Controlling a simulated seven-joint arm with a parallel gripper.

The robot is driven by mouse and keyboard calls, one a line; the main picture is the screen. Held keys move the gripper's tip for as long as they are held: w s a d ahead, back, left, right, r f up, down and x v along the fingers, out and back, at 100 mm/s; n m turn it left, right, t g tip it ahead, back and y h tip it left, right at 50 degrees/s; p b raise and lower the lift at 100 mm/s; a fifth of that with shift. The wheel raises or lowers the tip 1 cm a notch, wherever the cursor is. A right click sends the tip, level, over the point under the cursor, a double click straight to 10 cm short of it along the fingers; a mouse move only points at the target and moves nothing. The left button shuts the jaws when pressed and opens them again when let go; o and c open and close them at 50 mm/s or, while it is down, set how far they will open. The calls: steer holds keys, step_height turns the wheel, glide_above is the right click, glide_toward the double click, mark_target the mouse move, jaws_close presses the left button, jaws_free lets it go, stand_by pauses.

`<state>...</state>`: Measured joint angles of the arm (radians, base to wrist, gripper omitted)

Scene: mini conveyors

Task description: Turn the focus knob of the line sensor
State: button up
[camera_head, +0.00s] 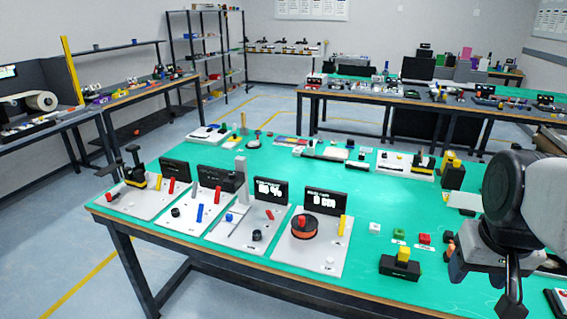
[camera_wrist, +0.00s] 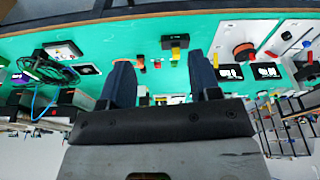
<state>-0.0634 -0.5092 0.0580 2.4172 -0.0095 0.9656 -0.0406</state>
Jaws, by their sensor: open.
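Four white station boards stand along the front left of the green table in the head view. The third board (camera_head: 222,238) has a display reading a percentage (camera_head: 269,190), a blue part (camera_head: 229,217), a red part (camera_head: 270,214) and a small black knob (camera_head: 256,235). The second board (camera_head: 180,222) also has a black knob (camera_head: 175,212). I cannot tell for certain which board is the line sensor. My gripper (camera_wrist: 161,78) is open and empty, its two dark fingers apart above the table. In the head view it hangs at the right, well away from the boards.
Small cubes and a black block with a yellow top (camera_head: 402,262) lie between the boards and my arm. In the wrist view, cables (camera_wrist: 52,72) lie at the left.

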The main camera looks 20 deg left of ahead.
steer(key=w+a+r+n+g, duration=0.1)
steer(key=w+a+r+n, duration=0.2)
steer(key=w+a, duration=0.85)
steer(key=w+a+r+n, duration=0.3)
steer(key=w+a, duration=0.5)
steer(key=w, duration=0.6)
steer(key=n+g, duration=0.1)
steer(key=n, duration=0.7)
glide_above(232, 172)
steer(key=f, duration=1.5)
steer(key=shift+s+d+f, duration=0.2)
steer(key=shift+f, duration=0.05)
steer(key=shift+a+f, duration=0.1)
steer(key=shift+a, duration=0.05)
steer(key=shift+f, duration=0.1)
steer(key=shift+f, duration=3.8)
